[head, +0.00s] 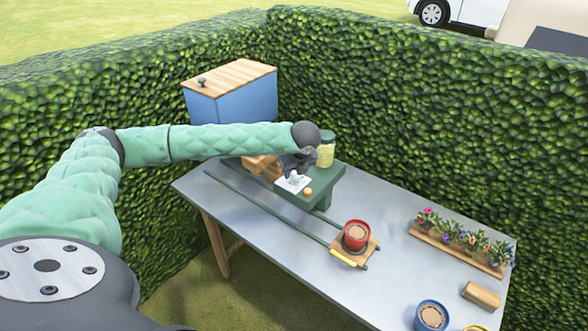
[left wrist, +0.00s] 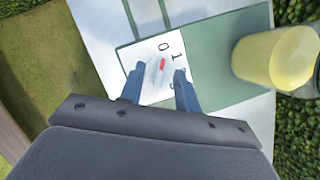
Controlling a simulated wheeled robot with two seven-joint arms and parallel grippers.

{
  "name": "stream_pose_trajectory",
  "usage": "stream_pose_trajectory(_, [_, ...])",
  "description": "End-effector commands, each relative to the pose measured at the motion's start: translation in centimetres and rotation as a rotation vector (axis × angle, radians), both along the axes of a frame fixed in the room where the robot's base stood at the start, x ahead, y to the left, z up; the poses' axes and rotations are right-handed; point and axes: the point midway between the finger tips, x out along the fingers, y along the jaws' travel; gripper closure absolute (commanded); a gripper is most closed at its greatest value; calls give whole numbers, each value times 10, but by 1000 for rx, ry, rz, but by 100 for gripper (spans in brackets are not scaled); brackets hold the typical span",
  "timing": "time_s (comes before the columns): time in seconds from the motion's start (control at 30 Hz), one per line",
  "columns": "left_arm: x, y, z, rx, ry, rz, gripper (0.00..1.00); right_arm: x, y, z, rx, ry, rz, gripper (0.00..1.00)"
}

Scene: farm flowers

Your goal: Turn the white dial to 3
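The white dial (left wrist: 157,71) with a red mark sits on a white plate (left wrist: 171,48) showing the numerals 0 and 1; a further numeral is partly hidden by a finger. The red mark lies near the 1. In the head view the plate (head: 290,186) lies on a green stand (head: 327,183). My left gripper (left wrist: 159,77) is over the plate, its two blue fingers on either side of the dial with small gaps showing. In the head view my left gripper (head: 294,172) is small and partly covers the dial. My right gripper is not in view.
A jar (head: 326,150) with yellow contents stands close by on the green stand; it also shows in the left wrist view (left wrist: 276,58). A red pot (head: 357,234) sits on a wooden carriage on green rails. A blue box (head: 235,100) stands behind. Flowers (head: 460,237) stand at the right.

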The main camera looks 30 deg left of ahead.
Motion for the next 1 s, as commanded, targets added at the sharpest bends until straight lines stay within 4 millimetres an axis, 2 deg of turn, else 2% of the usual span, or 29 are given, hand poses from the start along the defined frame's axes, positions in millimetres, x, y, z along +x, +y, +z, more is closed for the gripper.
stream_pose_trajectory(0.13, [1,2,-4,0,0,0,67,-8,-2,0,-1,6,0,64])
stream_pose_trajectory(0.4, [1,2,-6,0,0,-1,67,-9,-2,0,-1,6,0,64])
stream_pose_trajectory(0.43, [1,2,-6,-1,-1,0,69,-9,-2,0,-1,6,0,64])
stream_pose_trajectory(0.6, [1,2,-6,0,0,-1,100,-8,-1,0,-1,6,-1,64])
stream_pose_trajectory(1.0, [1,2,-8,-1,-1,-19,100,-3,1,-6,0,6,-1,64])
